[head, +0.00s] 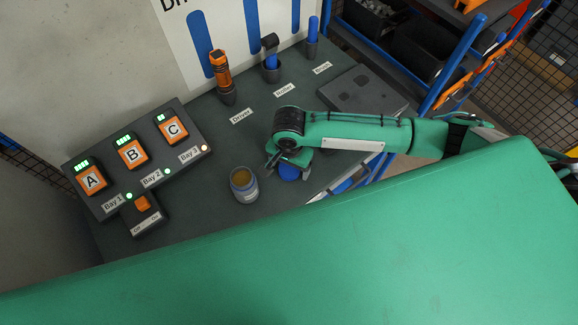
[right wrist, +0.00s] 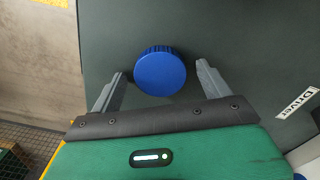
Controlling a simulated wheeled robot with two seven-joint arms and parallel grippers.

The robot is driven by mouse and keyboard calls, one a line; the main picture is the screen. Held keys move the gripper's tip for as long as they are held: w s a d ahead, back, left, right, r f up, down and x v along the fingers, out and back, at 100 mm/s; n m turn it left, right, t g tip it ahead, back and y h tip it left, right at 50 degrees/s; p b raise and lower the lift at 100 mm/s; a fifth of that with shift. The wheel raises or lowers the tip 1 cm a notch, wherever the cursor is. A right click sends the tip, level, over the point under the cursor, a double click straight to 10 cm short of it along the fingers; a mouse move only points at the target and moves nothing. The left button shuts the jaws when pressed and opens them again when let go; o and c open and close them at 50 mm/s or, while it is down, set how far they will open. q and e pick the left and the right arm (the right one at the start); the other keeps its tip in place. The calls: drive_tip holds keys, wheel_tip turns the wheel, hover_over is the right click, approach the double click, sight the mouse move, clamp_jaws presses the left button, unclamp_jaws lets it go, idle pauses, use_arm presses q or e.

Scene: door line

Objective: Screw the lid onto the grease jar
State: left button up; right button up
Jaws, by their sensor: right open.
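The grease jar (head: 244,184) stands open on the dark green bench in the head view, with brownish grease showing in its mouth. The blue lid (head: 289,173) lies to the right of the jar, partly hidden under my right gripper (head: 286,160). In the right wrist view the round blue lid (right wrist: 160,71) lies between the two spread fingers of my right gripper (right wrist: 160,84), with gaps on both sides. That gripper is open and empty. My left gripper is not in view.
A charger with bays A, B and C (head: 133,152) and a small switch box (head: 145,214) stand left of the jar. An orange driver (head: 221,76) and blue-handled tools (head: 270,60) stand in holders at the back. A grey block (head: 362,91) lies right.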

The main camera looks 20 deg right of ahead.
sight(289, 168)
drive_tip(key=c, duration=1)
drive_tip(key=shift+r, duration=0.1)
drive_tip(key=shift+c, duration=0.2)
wheel_tip(289, 168, up, 20)
drive_tip(key=b, duration=0.1)
drive_tip(key=shift+b, duration=0.4)
